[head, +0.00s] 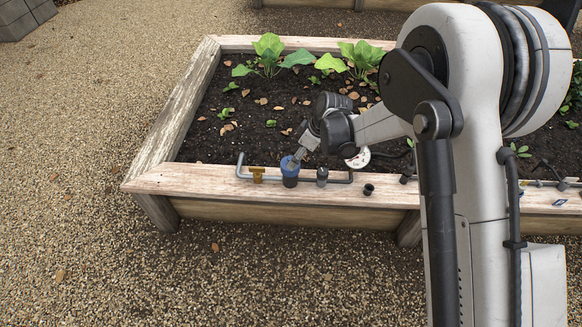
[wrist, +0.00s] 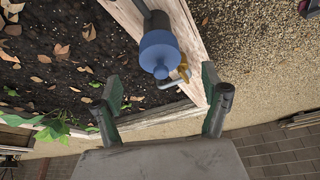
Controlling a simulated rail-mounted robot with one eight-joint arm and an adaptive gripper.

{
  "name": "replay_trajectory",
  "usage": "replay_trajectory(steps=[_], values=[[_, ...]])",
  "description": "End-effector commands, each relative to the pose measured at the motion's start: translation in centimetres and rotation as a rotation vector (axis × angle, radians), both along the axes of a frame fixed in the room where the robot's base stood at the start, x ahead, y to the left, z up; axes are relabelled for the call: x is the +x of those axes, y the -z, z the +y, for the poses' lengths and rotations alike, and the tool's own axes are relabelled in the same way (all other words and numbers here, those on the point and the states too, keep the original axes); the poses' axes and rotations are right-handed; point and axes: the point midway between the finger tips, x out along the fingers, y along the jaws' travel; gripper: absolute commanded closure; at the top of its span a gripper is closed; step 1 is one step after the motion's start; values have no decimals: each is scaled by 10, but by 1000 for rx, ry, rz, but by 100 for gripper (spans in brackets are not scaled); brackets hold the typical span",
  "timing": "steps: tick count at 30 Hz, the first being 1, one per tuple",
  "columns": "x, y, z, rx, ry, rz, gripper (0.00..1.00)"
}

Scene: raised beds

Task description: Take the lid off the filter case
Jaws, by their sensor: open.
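The filter case (head: 290,181) is a dark upright cylinder in the pipe line on the bed's front board. Its blue lid (head: 288,162) sits on top. In the wrist view the lid (wrist: 160,52) is a round blue cap with a small knob, and part of the grey case (wrist: 157,20) shows behind it. My gripper (head: 297,160) is at the lid from above right and partly covers it in the head view. In the wrist view my gripper (wrist: 161,76) is open, with one finger on each side and nothing between them; the lid is just beyond the fingertips. I cannot tell whether they touch it.
A brass valve (head: 257,174) is on the grey pipe left of the case. A smaller dark fitting (head: 322,176) and a round white gauge (head: 358,159) are to the right. A short black piece (head: 368,189) stands on the wooden board. Leafy plants (head: 268,56) grow in the soil behind.

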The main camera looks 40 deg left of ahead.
Motion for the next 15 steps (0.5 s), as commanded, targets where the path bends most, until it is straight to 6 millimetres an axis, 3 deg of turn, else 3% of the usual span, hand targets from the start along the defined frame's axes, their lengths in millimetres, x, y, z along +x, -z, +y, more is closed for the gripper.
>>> replay_trajectory(steps=[3,15], values=[[-1,18,7,0,-1,0,23],[-3,42,18,0,-1,0,23]])
